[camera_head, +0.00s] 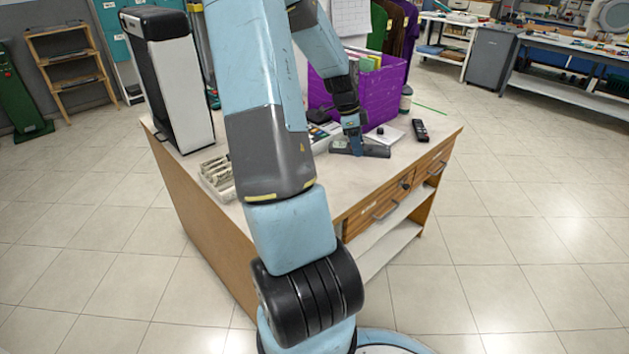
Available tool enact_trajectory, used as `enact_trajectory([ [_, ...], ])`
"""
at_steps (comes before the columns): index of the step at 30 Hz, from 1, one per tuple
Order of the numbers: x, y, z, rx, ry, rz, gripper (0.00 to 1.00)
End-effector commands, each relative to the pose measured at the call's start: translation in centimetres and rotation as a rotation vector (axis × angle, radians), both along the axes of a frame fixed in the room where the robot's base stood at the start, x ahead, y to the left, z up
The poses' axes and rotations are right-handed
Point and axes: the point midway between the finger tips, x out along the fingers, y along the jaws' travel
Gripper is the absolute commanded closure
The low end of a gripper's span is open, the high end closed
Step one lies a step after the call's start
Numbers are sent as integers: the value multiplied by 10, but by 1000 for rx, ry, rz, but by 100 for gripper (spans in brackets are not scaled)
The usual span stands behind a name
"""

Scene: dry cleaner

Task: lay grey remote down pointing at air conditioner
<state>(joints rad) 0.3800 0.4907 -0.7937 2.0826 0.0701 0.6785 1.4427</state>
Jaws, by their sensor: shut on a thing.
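My gripper (356,147) points down at the counter top and is shut on a long dark grey thing, which looks like the grey remote (376,151). The remote lies flat, at or just above the counter surface, its length running roughly left to right. My gripper hides part of it, and I cannot tell which end is its front. A tall white and black unit (187,92) stands at the counter's back left; it may be the air conditioner, but I cannot tell for sure.
The counter (408,152) has drawers and shelves on its front. A black remote-like handset (420,130) lies right of my gripper. A purple box (386,92) with folders stands behind. A pale divided tray (218,176) is at left. Bare counter lies near the right corner.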

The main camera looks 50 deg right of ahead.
Motion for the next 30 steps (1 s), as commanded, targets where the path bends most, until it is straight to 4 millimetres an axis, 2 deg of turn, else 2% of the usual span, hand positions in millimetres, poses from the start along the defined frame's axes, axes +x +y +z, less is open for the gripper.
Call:
enact_trajectory([
  [1,10,11,-5,3,2,10,82],
  [6,35,40,-20,2,1,19,82],
  [10,52,61,-31,2,1,20,82],
  [13,59,71,-50,2,3,18,82],
  [18,71,84,-71,1,1,17,82],
  [26,77,92,-83,1,1,17,82],
  [30,80,97,-97,2,3,17,82],
])
